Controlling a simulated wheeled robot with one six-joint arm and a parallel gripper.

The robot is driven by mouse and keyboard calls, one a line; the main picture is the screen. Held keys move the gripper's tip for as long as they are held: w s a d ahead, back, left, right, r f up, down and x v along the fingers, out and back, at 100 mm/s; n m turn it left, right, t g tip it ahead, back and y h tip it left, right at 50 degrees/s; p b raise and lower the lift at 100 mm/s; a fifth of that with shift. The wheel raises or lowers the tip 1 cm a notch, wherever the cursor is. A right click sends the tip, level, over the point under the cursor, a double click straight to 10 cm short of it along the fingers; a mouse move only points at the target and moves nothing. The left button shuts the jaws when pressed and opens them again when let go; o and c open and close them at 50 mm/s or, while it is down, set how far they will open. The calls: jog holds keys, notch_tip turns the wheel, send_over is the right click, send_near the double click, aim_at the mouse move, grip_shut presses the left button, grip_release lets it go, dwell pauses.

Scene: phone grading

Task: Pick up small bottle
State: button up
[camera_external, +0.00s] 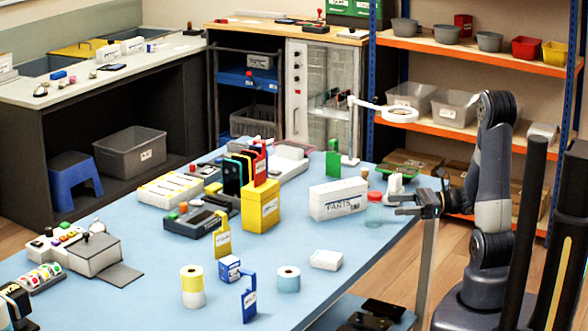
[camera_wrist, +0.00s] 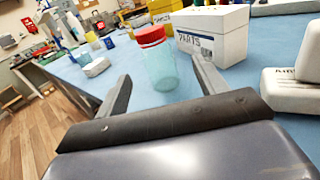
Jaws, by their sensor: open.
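The small bottle (camera_external: 374,212) is clear teal with a red cap and stands upright on the blue table near its right edge. In the wrist view the bottle (camera_wrist: 157,62) stands ahead of my gripper, roughly between the fingertips and slightly beyond them. My gripper (camera_external: 399,204) is open and empty, level with the bottle at its right in the external view. Both fingers of my gripper (camera_wrist: 161,83) show in the wrist view, spread apart. Whether a finger touches the bottle cannot be told.
A white PARTS box (camera_external: 338,199) stands just left of the bottle, close behind it in the wrist view. A white device (camera_external: 396,184) stands behind my gripper. A white block (camera_external: 326,260) lies nearer the front. The blue table (camera_external: 350,243) is clear in front of the bottle.

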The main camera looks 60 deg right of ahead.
aim_at(367, 208)
jog(key=shift+x, duration=2.05)
jog(key=shift+b+x, duration=0.45)
jog(key=shift+x, duration=1.6)
jog(key=shift+w+a+f, duration=0.15)
jog(key=shift+w+a, duration=0.2)
jog(key=shift+a, duration=0.15)
jog(key=shift+c, duration=0.4)
jog(key=c, duration=1)
